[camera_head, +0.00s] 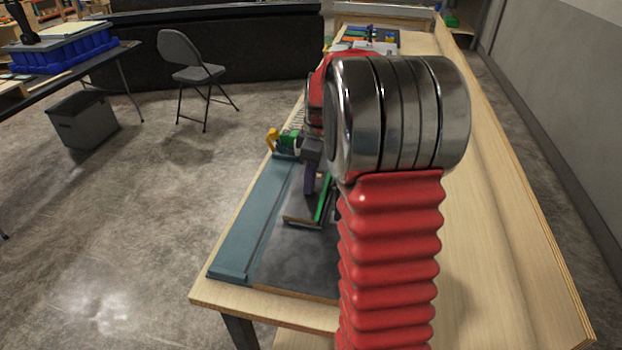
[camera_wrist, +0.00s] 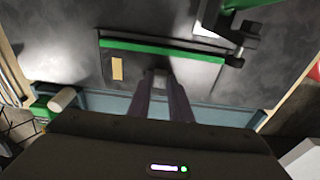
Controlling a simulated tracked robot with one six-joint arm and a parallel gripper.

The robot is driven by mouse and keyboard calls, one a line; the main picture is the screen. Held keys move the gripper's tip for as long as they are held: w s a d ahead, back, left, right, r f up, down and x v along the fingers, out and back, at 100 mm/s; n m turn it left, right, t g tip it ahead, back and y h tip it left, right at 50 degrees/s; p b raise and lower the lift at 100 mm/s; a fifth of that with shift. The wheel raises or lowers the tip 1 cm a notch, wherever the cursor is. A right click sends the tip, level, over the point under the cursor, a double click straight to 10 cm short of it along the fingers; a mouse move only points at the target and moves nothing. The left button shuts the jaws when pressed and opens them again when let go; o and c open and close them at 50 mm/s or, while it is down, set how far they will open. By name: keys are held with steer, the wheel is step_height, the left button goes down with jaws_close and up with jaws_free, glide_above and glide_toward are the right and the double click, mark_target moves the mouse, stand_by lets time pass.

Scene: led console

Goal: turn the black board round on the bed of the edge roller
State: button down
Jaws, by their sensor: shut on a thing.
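The black board (camera_wrist: 200,72) is a small dark panel with a tan label on it. It lies at the bed of the edge roller, and it also shows in the head view (camera_head: 300,216). A green strip (camera_wrist: 150,47) runs along its far side in the wrist view; I cannot tell which part it belongs to. My gripper (camera_wrist: 160,85) is shut on the board's near edge, with its dark purple fingers; in the head view my gripper (camera_head: 311,182) is small, partly beside my arm. The dark grey bed (camera_wrist: 60,45) spreads around the board. My arm hides the bed's right side in the head view.
A blue-grey rail (camera_head: 245,225) runs along the bench's left edge, beside the bed. A green arm with a black clamp (camera_wrist: 240,35) stands close to the board's right corner. The wooden bench top (camera_head: 490,260) is bare on the right. Coloured items (camera_head: 365,38) lie at the far end.

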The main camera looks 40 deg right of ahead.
steer(key=c, duration=1.5)
jaws_free()
steer(key=shift+c, duration=0.2)
step_height(320, 180, up, 14)
steer(key=s+d, duration=0.1)
steer(key=shift+f, duration=0.2)
steer(key=shift+s, duration=0.1)
